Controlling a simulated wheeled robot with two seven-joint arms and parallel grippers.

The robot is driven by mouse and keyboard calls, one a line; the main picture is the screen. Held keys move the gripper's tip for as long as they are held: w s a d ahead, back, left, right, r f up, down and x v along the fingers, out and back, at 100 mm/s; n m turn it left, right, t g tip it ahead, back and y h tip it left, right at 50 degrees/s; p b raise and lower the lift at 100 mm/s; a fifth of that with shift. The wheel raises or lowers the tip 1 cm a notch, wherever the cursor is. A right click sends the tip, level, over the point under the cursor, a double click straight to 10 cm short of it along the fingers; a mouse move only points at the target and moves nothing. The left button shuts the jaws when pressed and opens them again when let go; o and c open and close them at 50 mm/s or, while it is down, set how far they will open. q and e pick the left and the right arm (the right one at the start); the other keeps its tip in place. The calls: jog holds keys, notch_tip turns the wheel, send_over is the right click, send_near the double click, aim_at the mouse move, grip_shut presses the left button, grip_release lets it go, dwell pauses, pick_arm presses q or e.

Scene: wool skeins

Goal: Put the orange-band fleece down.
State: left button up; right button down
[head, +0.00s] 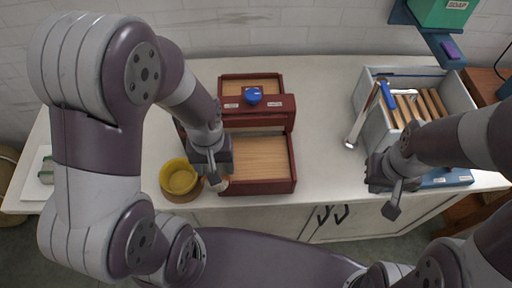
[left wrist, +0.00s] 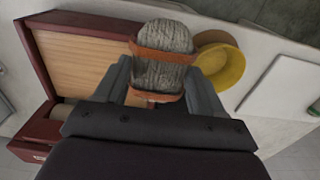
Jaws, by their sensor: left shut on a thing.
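The orange-band fleece (left wrist: 165,72) is a grey wool skein with orange bands. It sits between the fingers of my left gripper (left wrist: 160,88) in the left wrist view. In the head view my left gripper (head: 215,178) is over the front left edge of the red-framed wooden box (head: 262,158), just right of the yellow bowl (head: 179,179). The fleece is mostly hidden there behind the gripper. Whether it touches anything below, I cannot tell. My right gripper (head: 388,192) is at the counter's front right, near the grey crate, with its finger gap unclear.
The grey crate (head: 369,122) on the right holds wooden slats and a blue-handled tool (head: 386,95). A white board (head: 40,172) lies far left.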

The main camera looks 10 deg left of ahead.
pick_arm(q)
jog(key=w+d, duration=0.2)
jog(key=w+d+p, duration=0.1)
jog(key=w+d, duration=0.1)
jog(key=w, duration=0.1)
jog(key=w+d, duration=0.3)
jog(key=shift+w+r, duration=0.1)
jog(key=shift+w, duration=0.1)
jog(key=shift+w+d+p, duration=0.25)
jog(key=shift+p, duration=0.05)
jog(key=shift+w+f, duration=0.1)
jog(key=shift+f, duration=0.15)
notch_tip(320, 180, down, 3)
jog(key=shift+r+p, duration=0.2)
jog(key=shift+p, duration=0.2)
jog(key=shift+w+d+f, duration=0.1)
jog(key=shift+f, duration=0.2)
jog(key=shift+f, duration=0.1)
jog(key=o, duration=1)
